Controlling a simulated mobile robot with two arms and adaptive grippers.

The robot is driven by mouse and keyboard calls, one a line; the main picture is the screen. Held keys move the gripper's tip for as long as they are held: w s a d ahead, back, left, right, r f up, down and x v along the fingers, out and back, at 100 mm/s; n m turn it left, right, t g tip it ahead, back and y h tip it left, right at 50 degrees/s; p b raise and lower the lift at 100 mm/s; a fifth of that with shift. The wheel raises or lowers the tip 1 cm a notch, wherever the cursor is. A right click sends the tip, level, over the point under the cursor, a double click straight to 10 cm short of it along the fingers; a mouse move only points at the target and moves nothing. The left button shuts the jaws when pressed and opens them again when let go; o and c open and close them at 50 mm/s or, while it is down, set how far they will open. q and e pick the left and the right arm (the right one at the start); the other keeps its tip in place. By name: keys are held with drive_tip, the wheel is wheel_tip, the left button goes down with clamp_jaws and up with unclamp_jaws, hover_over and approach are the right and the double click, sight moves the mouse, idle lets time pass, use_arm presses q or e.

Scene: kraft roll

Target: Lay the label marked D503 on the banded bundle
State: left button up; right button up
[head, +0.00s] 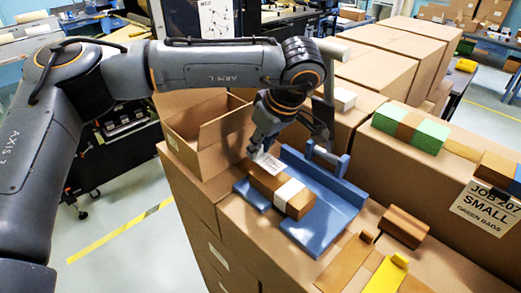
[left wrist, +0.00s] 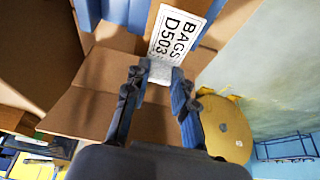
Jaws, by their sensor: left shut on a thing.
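My left gripper (head: 264,150) is shut on the white label marked D503 (head: 267,165), which also shows in the left wrist view (left wrist: 172,36) with "BAGS D503" readable. The fingertips (left wrist: 160,72) close on a pale tab at the label's near edge. The label is tilted, at the far left end of the banded bundle (head: 268,183). The bundle is a brown block with a white band (head: 289,192), lying in a blue tray (head: 325,225). I cannot tell whether the label touches the bundle. My right gripper is not in view.
An open carton (head: 205,130) stands left of the tray. A green block with a brown band (head: 411,127) lies on boxes at the right, near a "SMALL GREEN BAGS" sign (head: 486,208). A small brown block (head: 404,227) and a yellow piece (head: 388,276) lie at the front right.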

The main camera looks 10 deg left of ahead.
sight(260, 156)
use_arm(q)
wheel_tip(260, 156, down, 2)
drive_tip(key=shift+f+p, duration=0.25)
drive_tip(key=shift+p, duration=0.15)
drive_tip(key=shift+f, duration=0.25)
drive_tip(key=shift+f+b, duration=0.25)
drive_tip(key=shift+b, duration=0.1)
drive_tip(key=o, duration=0.8)
drive_tip(key=shift+r, duration=0.1)
drive_tip(key=shift+c, duration=0.2)
drive_tip(key=shift+r+p, duration=0.25)
drive_tip(key=shift+p, duration=0.1)
drive_tip(key=shift+d+r+b, duration=0.1)
drive_tip(key=shift+r+b, duration=0.05)
drive_tip(key=shift+b, duration=0.25)
drive_tip(key=b+v, duration=0.4)
drive_tip(key=v, duration=0.7)
drive_tip(key=shift+r, duration=0.3)
